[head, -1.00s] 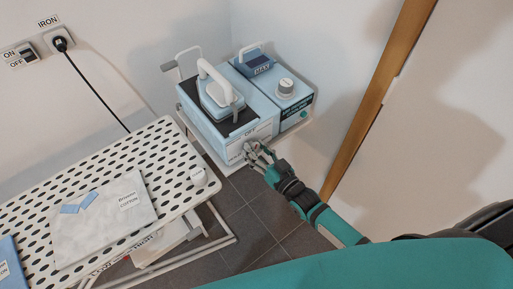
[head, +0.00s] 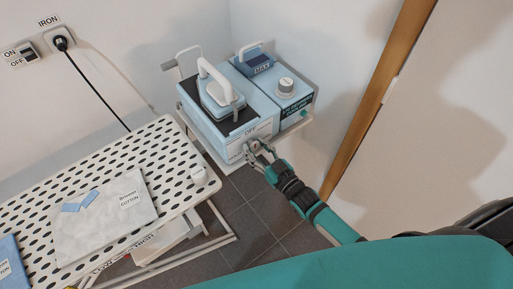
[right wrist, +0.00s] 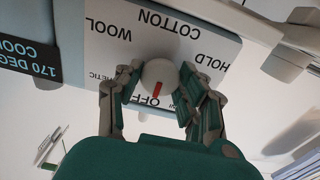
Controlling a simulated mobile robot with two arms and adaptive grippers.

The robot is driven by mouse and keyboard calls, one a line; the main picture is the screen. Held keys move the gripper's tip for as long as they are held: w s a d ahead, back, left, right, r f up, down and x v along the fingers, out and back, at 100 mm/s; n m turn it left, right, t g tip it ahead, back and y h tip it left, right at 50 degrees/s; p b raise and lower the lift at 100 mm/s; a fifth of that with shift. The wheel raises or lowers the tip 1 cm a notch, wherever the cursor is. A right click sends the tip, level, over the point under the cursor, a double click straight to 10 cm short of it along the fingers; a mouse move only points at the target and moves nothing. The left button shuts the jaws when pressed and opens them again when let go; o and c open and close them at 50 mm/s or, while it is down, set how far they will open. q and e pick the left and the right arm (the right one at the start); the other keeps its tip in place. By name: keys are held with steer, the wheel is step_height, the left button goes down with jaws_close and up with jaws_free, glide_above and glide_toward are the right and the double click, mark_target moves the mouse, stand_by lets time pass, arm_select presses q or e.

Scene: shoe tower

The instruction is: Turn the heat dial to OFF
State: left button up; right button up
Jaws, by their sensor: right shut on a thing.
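The heat dial is a round pale knob with a red pointer mark (right wrist: 158,72), on the front panel of the light blue iron station (head: 225,138). In the right wrist view the labels COTTON, WOOL, HOLD and OFF ring the dial and appear upside down. The red mark points at or very near the OFF label (right wrist: 148,98). My right gripper (head: 256,150) is at the panel, its two fingers shut around the dial's sides, as the right wrist view also shows (right wrist: 158,88). In the head view the gripper partly hides the dial. My left gripper is not in view.
The iron (head: 221,97) rests on top of the station. A second blue box with a grey knob (head: 286,86) stands beside it. A perforated ironing board (head: 160,150) with a folded cloth (head: 100,220) is at left. A wooden door edge (head: 375,100) is at right.

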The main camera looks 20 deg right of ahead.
steer(key=o, duration=1.2)
steer(key=shift+s, duration=0.1)
steer(key=v, duration=1.2)
steer(key=s+d+f+g+h, duration=0.2)
steer(key=s+f+g, duration=0.1)
steer(key=f, duration=0.6)
steer(key=s+d+f+m+g+h, duration=0.15)
steer(key=s+f, duration=0.25)
steer(key=f, duration=0.5)
steer(key=s+d+f+g+h, duration=0.1)
steer(key=s+f+g, duration=0.25)
steer(key=f, duration=0.55)
steer(key=s+f+g+h, duration=0.1)
steer(key=s+f+g, duration=0.3)
steer(key=s, duration=0.6)
steer(key=s+f+g, duration=0.4)
steer(key=s+f, duration=0.5)
steer(key=s, duration=0.2)
steer(key=shift+s+f+h, duration=0.25)
steer(key=shift+h, duration=0.1)
